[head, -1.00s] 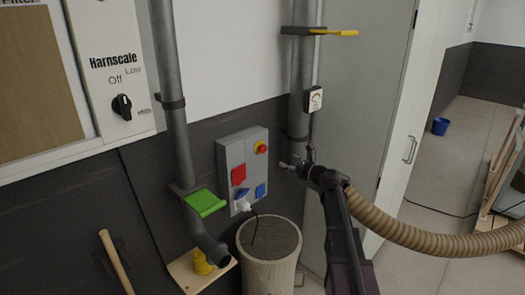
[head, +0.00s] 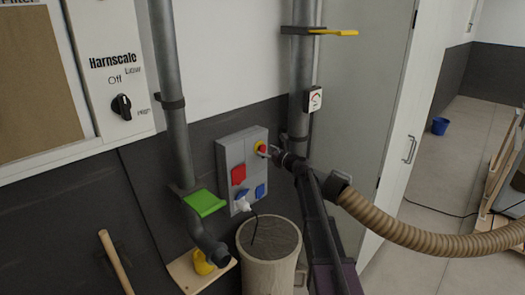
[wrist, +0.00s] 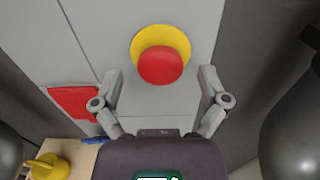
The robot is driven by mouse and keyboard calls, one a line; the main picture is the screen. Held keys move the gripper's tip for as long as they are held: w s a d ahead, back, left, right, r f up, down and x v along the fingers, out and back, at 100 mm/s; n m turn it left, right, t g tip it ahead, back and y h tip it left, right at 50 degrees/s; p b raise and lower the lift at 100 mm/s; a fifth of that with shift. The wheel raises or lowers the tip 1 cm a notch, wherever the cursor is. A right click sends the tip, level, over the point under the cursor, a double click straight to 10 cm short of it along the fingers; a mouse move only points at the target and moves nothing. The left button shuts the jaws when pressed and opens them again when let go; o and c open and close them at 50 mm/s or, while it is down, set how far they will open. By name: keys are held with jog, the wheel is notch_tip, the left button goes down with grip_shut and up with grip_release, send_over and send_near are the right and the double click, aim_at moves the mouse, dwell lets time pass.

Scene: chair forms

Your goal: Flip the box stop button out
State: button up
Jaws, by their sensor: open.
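The stop button (head: 262,148) is a red mushroom head on a yellow round base. It sits at the upper right of the grey box (head: 230,152) on the wall. In the wrist view the red button (wrist: 160,65) lies straight ahead, just beyond and between the two fingertips. My gripper (head: 270,153) is at the box's right side, close to the button. In the wrist view my gripper (wrist: 161,78) has its fingers spread wide with nothing between them. I cannot tell whether a finger touches the button.
The box also has a red cover (head: 238,175), blue sockets (head: 260,191) and a white plug (head: 243,204) with a cord. A grey pipe (head: 300,90) stands right of the box. A bin (head: 268,262) stands below. A ribbed hose (head: 420,232) hangs at the right.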

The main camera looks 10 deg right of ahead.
jog(key=shift+x, duration=0.85)
